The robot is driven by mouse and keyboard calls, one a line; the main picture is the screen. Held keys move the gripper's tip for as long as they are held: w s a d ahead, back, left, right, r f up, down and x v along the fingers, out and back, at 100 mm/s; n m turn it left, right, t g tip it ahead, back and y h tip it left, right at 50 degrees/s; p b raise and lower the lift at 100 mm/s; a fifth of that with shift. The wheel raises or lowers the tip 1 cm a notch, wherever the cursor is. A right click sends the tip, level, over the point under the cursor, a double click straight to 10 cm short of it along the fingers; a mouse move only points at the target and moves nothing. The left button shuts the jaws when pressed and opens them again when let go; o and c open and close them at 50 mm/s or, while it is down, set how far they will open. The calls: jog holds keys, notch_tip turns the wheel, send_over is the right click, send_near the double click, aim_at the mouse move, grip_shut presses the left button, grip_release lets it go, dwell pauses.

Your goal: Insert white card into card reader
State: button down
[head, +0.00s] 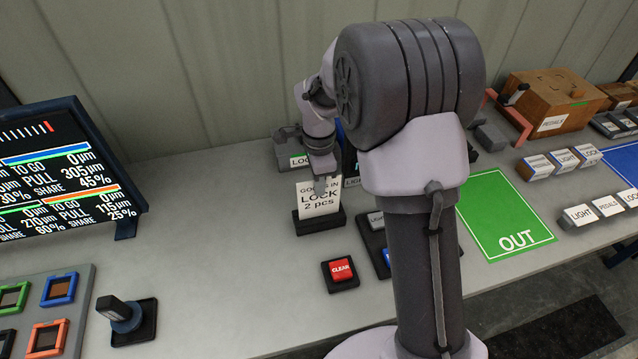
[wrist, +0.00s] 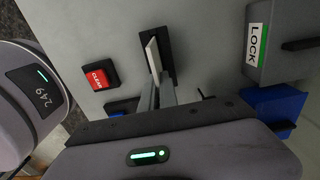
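The white card (head: 318,197), printed "GOODS IN LOCK 2 pcs", stands upright with its lower edge in a black slotted block (head: 318,223) on the bench. I cannot tell whether this block is the card reader. My gripper (head: 322,170) is right at the card's top edge. In the wrist view the card (wrist: 152,54) shows nearly edge-on over the black block (wrist: 167,50), and the tips of my gripper (wrist: 155,80) are at its near end. The fingers seem to straddle the card, but whether they press on it is unclear.
A red CLEAR button (head: 341,270) is in front of the block. A screen (head: 60,175) and a panel of coloured buttons (head: 45,310) are left. A green OUT mat (head: 505,215), labelled boxes (head: 563,160) and a wooden PEDALS box (head: 550,105) are right. Bare bench lies left of the block.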

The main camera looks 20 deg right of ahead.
jog(key=shift+f+b, duration=0.55)
jog(key=shift+f, duration=0.15)
jog(key=c, duration=1.6)
grip_release()
jog(key=shift+o, duration=0.2)
jog(key=shift+r, duration=0.1)
notch_tip(320, 180, up, 17)
jog(key=p, duration=0.5)
jog(key=shift+r, duration=0.15)
